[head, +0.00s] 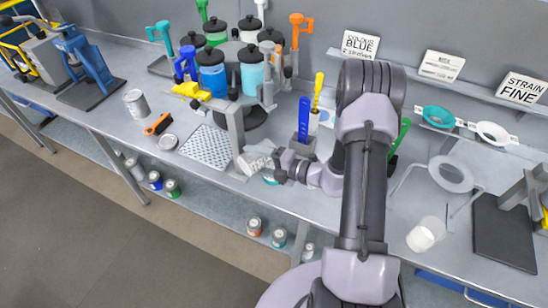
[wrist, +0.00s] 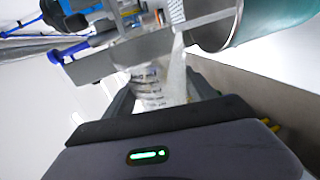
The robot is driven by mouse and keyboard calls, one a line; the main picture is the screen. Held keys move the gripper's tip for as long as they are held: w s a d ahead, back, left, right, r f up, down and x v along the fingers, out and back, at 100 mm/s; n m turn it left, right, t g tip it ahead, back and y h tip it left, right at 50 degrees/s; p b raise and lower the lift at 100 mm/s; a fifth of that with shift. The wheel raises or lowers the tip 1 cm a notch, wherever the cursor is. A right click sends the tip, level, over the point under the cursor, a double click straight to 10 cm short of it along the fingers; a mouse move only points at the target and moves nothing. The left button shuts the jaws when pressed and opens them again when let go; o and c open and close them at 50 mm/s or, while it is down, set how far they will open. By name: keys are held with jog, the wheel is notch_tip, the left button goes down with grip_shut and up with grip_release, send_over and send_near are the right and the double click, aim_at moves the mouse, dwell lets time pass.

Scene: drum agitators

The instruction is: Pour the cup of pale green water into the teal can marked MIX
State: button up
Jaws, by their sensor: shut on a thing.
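My gripper (head: 268,163) is shut on a translucent cup with dark graduation marks (head: 252,160), tilted well over on its side above the bench's front edge. In the wrist view the cup (wrist: 152,88) sits between the jaws, with a pale, whitish area along it; I cannot tell how much water it holds. A teal can (wrist: 272,18) shows at the top right of the wrist view, its grey open rim close to the cup's mouth. In the head view only a sliver of teal (head: 269,181) shows below my gripper. The MIX mark is not visible.
A grey metal stand (head: 235,130) and a perforated drip tray (head: 207,147) are close left of the cup. A carousel of lidded jars (head: 212,75) stands behind. Another translucent cup (head: 426,234) is at right, near a dark mat (head: 503,232).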

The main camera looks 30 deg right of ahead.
jog(key=shift+d+r, duration=0.1)
jog(key=shift+r, duration=0.1)
dwell(0.3)
